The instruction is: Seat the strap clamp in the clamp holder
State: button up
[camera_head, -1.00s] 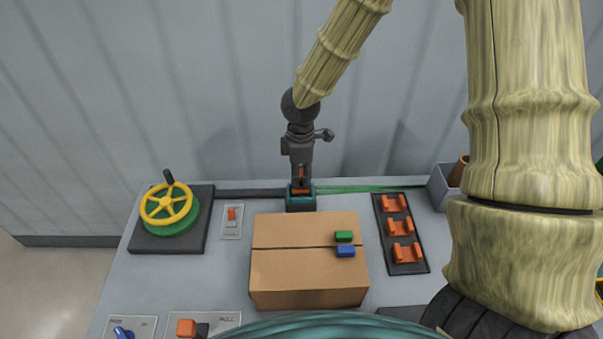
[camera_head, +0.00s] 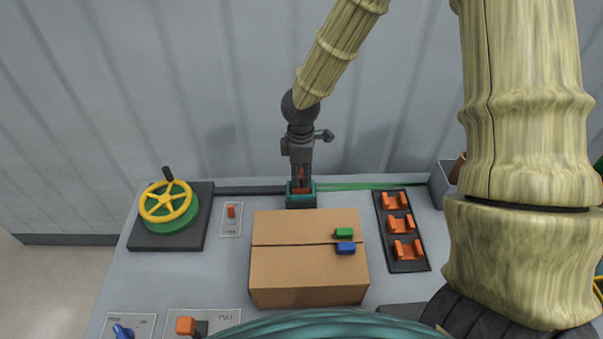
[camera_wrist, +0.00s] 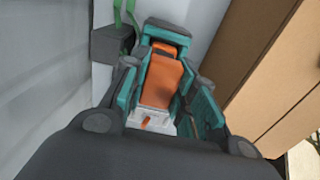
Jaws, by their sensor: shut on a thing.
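The strap clamp (camera_wrist: 163,78), apparently the orange piece with a pale base, lies between my jaws in the wrist view. My gripper (camera_head: 301,183) points down at the far edge of the bench in the head view and is shut on it. In the head view only a bit of orange shows, inside a teal and dark block (camera_head: 301,201). A teal and dark end piece (camera_wrist: 165,33) is at the clamp's far end in the wrist view. I cannot tell whether this is the clamp holder, nor whether the clamp is seated; the fingers hide the contact.
A cardboard box (camera_head: 308,279) with green and blue blocks stands just in front. A rack of orange cradles (camera_head: 403,256) is to the right, a yellow handwheel (camera_head: 168,202) to the left. A green strap (camera_head: 370,186) runs right along the far edge. The wall is close behind.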

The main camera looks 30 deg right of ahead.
aim_at(301, 173)
jog(key=shift+f, duration=0.4)
jog(key=o, duration=1.2)
jog(key=shift+c, duration=0.2)
notch_tip(301, 173, up, 12)
